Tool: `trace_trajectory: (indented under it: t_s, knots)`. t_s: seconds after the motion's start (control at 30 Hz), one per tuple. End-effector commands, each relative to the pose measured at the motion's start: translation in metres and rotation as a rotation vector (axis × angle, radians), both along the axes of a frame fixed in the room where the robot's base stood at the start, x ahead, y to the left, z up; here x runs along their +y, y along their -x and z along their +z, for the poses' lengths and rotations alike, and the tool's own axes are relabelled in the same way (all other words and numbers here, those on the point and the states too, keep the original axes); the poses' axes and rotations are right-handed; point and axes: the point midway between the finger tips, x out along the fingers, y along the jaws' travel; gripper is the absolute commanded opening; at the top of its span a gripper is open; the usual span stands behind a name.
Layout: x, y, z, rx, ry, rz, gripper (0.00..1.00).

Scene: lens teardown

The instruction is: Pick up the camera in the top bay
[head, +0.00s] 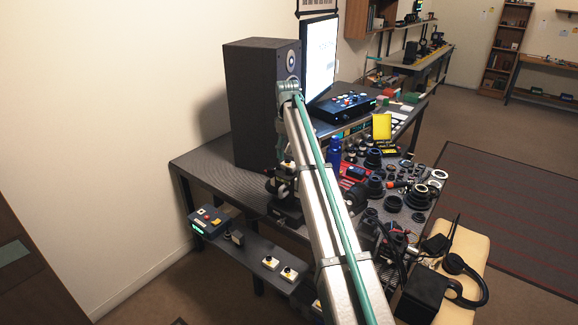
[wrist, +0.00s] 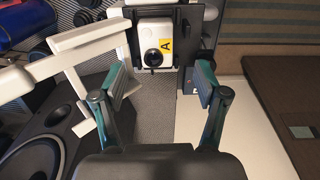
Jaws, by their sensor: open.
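In the wrist view, a white camera (wrist: 153,33) with a round black lens and a yellow label marked "A" sits in a dark holder (wrist: 191,49). My gripper (wrist: 161,84) is open and empty. Its two teal-padded fingers are spread wider than the camera, one toward each side. The camera lies beyond the fingertips, between them in the picture, and I see no contact. In the head view, a black stand (head: 287,211) with small white parts is at the table's left front, partly hidden by my arm. My gripper cannot be made out clearly there.
A tall dark speaker (head: 253,105) and a monitor (head: 320,55) stand behind. Lenses and parts crowd the table's right side. In the wrist view, a white bracket (wrist: 85,60) is close beside the left finger. Small cameras (head: 289,273) lie on the lower shelf.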

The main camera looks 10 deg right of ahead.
Motion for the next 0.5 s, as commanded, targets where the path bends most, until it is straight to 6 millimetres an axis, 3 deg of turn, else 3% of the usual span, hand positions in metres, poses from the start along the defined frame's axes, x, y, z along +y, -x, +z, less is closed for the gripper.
trace_trajectory:
  t_s: [0.27, 0.5]
  knots:
    - [0.0, -0.002, -0.017, 0.001, 0.0, 0.0, 0.73]
    - [-0.001, -0.005, -0.049, 0.001, 0.0, 0.0, 0.73]
